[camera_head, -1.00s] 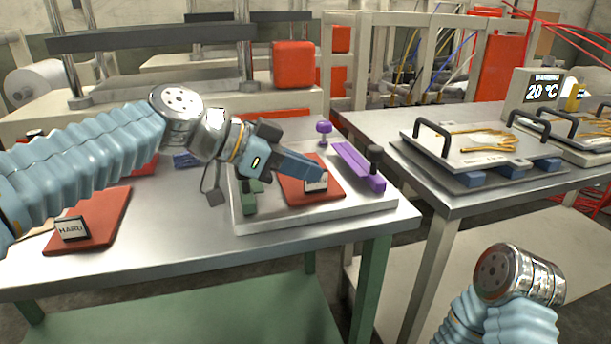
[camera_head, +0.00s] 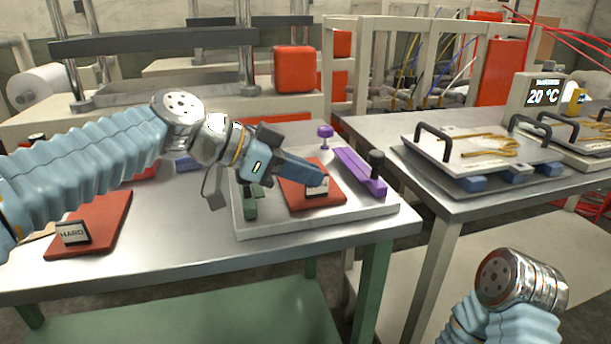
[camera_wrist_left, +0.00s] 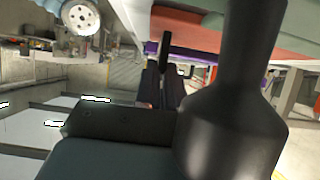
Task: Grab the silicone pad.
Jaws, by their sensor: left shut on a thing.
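A red silicone pad (camera_head: 300,198) with a small black-and-white label block (camera_head: 317,190) lies on the white fixture plate (camera_head: 270,224) on the metal table. A second red pad (camera_head: 112,218), with a block marked HARD, lies at the table's left. My left gripper (camera_head: 317,179) reaches over the first pad from the upper left, its fingers close together at the pad and its block. The exact contact is too small to make out. The fingers show end-on in the left wrist view (camera_wrist_left: 165,95). My right gripper is outside the picture; only its arm shows at lower right.
A purple bar (camera_head: 358,168) with a black knob (camera_head: 376,160) stands just right of the pad, a purple knob (camera_head: 325,132) behind it. A green clamp (camera_head: 250,200) is at the plate's left. The right table (camera_head: 470,207) holds trays with black handles.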

